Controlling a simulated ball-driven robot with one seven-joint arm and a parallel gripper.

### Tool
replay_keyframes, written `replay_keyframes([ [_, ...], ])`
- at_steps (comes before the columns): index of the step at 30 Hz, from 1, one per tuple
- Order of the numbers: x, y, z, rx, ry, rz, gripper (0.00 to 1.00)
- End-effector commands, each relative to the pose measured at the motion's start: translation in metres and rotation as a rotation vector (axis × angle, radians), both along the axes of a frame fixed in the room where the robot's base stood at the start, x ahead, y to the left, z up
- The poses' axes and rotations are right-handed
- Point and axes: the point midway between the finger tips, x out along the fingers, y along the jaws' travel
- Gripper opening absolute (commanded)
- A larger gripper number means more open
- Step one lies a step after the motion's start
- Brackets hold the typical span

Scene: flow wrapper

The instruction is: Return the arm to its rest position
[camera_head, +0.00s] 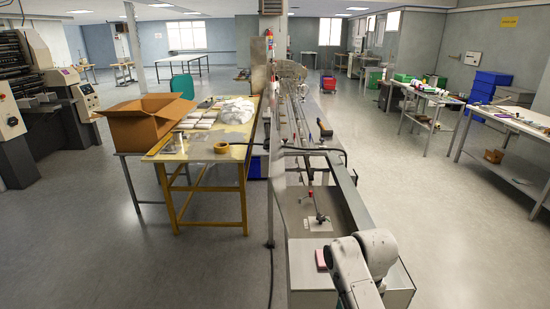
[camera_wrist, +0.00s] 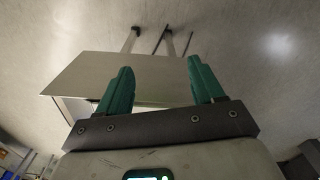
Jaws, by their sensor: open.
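My arm (camera_head: 356,268) shows at the lower right in the head view, in front of the near end of the flow wrapper (camera_head: 385,215). My gripper (camera_wrist: 160,88) fills the lower part of the wrist view. Its two green fingers stand apart with nothing between them, so it is open and empty. Beyond the fingers is a pale flat panel (camera_wrist: 90,75); I cannot tell what it belongs to. The gripper's fingers cannot be made out in the head view.
A small pink block (camera_head: 321,260) lies on the machine's near end, just left of my arm. Worktables (camera_head: 510,125) stand right. The floor (camera_head: 440,220) right of the machine is clear.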

Motion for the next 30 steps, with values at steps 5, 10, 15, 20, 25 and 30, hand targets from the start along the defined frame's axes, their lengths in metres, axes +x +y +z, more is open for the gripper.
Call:
replay_keyframes([
  [5,-0.023,-0.001,-0.021,0.013,-0.002,-0.017,0.67],
  [10,-0.055,-0.004,-0.044,0.030,-0.007,-0.045,0.67],
  [15,-0.107,-0.011,-0.073,0.046,-0.017,-0.092,0.67],
  [20,-0.177,-0.026,-0.095,0.052,-0.031,-0.161,0.67],
  [25,-0.253,-0.045,-0.102,0.039,-0.048,-0.237,0.67],
  [30,-0.318,-0.065,-0.094,0.011,-0.064,-0.302,0.67],
])
